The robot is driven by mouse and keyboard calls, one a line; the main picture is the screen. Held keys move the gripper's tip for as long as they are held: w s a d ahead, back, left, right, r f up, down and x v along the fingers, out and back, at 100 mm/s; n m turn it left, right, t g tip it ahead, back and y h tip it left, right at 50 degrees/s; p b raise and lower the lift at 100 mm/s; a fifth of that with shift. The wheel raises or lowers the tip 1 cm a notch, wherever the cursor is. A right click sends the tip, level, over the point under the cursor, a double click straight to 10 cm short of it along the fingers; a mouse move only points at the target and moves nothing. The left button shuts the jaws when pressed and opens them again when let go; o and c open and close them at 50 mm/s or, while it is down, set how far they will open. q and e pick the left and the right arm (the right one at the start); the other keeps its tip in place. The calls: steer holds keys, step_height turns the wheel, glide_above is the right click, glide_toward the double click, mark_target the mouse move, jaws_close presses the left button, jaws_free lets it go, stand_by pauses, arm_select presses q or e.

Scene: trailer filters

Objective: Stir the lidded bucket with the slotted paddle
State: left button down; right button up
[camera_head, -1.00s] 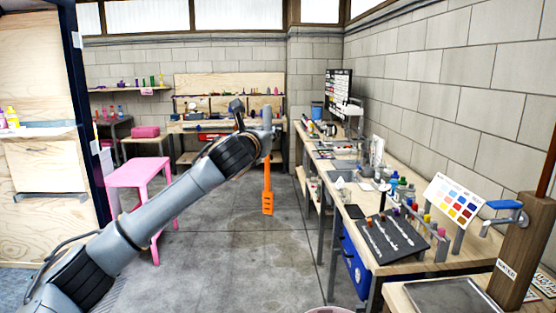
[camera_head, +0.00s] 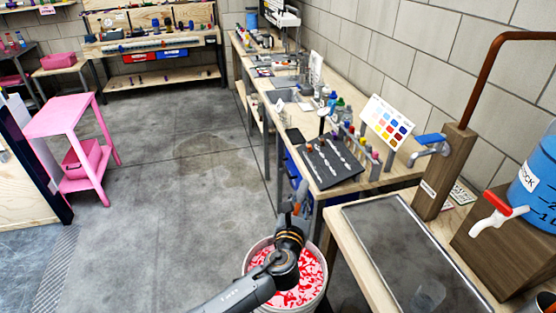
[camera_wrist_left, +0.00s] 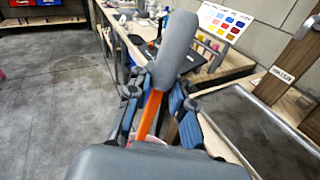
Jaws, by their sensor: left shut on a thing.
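The bucket (camera_head: 321,298) stands on the floor at the bottom middle of the head view. Red and white streaked contents show at its top, and I see no lid over them. My left gripper (camera_head: 294,208) is above the bucket's far part. In the left wrist view the gripper (camera_wrist_left: 152,112) is shut on the slotted paddle, with its grey handle (camera_wrist_left: 176,50) tilted upward and its orange shaft (camera_wrist_left: 149,116) running down between the fingers. The paddle's slotted end is hidden, so I cannot tell how deep it reaches. My right gripper is not in view.
A workbench (camera_head: 395,172) with bottles and a color chart (camera_head: 387,123) runs along the right wall. A table with a grey tray (camera_head: 405,255) stands right of the bucket, near a blue container (camera_head: 537,185). A pink stand (camera_head: 75,120) is at left. The middle floor is clear.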

arm_select(q)
steer(key=shift+s+d+f, duration=0.25)
steer(key=shift+s+d, duration=0.15)
steer(key=shift+s, duration=0.1)
step_height(320, 180, down, 15)
steer(key=b, duration=1.3)
